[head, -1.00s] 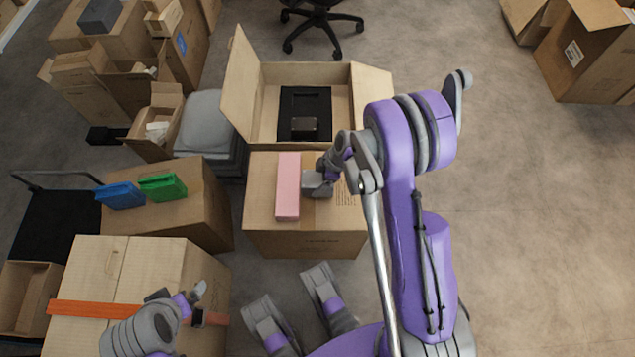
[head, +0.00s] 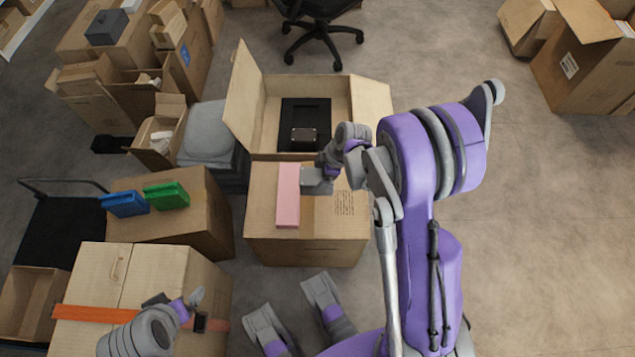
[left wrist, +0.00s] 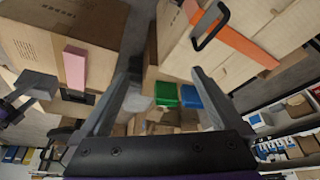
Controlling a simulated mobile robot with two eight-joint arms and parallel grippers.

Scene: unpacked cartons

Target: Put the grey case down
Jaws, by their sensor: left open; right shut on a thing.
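My right gripper (head: 328,172) is shut on the grey case (head: 315,182), a small light-grey block, over the closed carton (head: 335,225) in the middle of the head view. The case is right beside the pink box (head: 288,196) that lies on that carton; I cannot tell whether they touch. The gripper hides part of the case, and its height above the carton is unclear. My left gripper (head: 186,302) is open and empty over the carton with the orange strap at lower left. Its open fingers fill the middle of the left wrist view (left wrist: 155,85).
Behind the closed carton stands an open carton (head: 246,100) with a dark box (head: 304,136) on a black insert. A blue box (head: 123,205) and a green box (head: 167,196) lie on a carton at left.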

